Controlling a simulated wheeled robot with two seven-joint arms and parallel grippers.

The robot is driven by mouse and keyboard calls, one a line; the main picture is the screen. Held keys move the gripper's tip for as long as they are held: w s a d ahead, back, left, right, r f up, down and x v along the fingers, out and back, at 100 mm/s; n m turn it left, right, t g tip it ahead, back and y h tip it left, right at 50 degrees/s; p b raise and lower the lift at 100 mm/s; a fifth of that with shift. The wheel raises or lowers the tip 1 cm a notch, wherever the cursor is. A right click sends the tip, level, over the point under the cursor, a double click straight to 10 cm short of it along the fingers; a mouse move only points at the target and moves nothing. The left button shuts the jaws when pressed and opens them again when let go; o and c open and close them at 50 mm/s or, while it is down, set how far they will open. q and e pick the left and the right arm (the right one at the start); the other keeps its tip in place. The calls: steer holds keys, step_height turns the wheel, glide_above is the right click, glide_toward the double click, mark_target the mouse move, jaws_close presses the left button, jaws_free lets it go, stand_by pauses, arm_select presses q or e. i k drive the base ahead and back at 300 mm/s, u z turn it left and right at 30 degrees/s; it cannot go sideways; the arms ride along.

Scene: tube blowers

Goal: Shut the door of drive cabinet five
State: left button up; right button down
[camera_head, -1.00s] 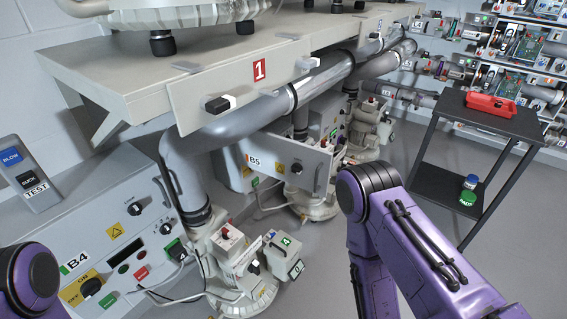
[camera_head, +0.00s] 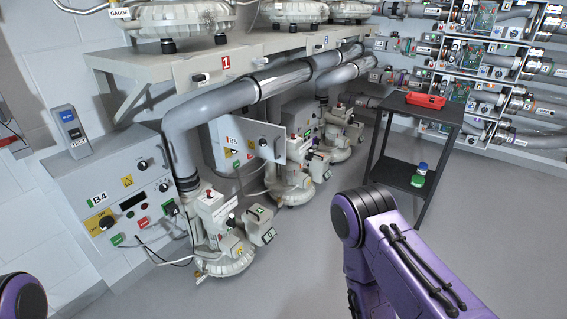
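The drive cabinet marked B5 (camera_head: 228,150) is a grey box in the middle distance, behind a thick grey pipe. Its door (camera_head: 272,139) is a pale flat panel with a dark knob, and it stands swung out from the cabinet front. Only purple links of my arms show, at the lower right and in the lower left corner. Neither gripper is in view.
Cabinet B4 (camera_head: 120,200) and a blower (camera_head: 225,235) stand nearer on the left. A shelf (camera_head: 190,72) with a front plate marked 1 hangs above the pipe. A black cart (camera_head: 420,112) with a red box stands right of centre. The grey floor (camera_head: 290,270) between is clear.

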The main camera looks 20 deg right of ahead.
mark_target(242, 133)
steer(key=u, duration=0.7)
steer(key=i, duration=1.2)
steer(key=z, duration=0.3)
